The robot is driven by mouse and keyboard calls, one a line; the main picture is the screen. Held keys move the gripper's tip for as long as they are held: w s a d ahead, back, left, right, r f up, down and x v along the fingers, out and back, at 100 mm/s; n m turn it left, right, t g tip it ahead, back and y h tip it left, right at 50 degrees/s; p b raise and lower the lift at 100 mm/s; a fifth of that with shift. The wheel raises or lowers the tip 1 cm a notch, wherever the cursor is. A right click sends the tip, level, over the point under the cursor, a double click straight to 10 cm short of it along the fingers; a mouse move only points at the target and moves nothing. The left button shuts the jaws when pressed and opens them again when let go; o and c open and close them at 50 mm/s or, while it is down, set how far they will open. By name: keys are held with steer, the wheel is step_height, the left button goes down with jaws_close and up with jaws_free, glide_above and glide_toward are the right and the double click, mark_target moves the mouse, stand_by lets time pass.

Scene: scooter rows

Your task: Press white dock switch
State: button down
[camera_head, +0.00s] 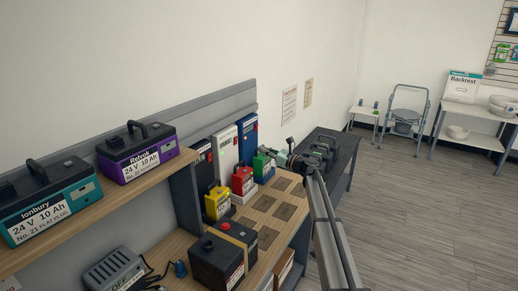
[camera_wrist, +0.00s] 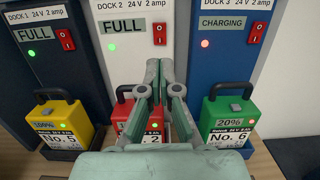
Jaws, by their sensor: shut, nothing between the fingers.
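The white dock (camera_wrist: 107,30), labelled Dock 2, stands between two other docks in the wrist view. Its display reads FULL and a green light is lit. Its red rocker switch (camera_wrist: 159,33) is visible at the dock's right side. My gripper (camera_wrist: 160,68) is shut and empty, its fingertips just below the switch in the picture. I cannot tell whether they touch the dock. A red battery (camera_wrist: 124,122), partly hidden by my gripper, sits in front of this dock. In the head view the white dock (camera_head: 224,148) is in the middle of the row, and my gripper (camera_head: 277,158) is right of it.
A dark dock (camera_wrist: 38,60) with a yellow battery (camera_wrist: 65,120) is left; a blue dock (camera_wrist: 230,65), reading CHARGING with a red light, is right behind a green battery (camera_wrist: 230,118). Black batteries (camera_head: 215,255) stand on the wooden bench nearer the camera.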

steer(key=p, duration=0.4)
glide_toward(236, 139)
steer(key=x, duration=0.5)
steer(key=shift+w+a+r, duration=0.1)
steer(key=shift+w, duration=0.25)
steer(key=shift+x, duration=0.85)
steer(key=shift+s, duration=0.1)
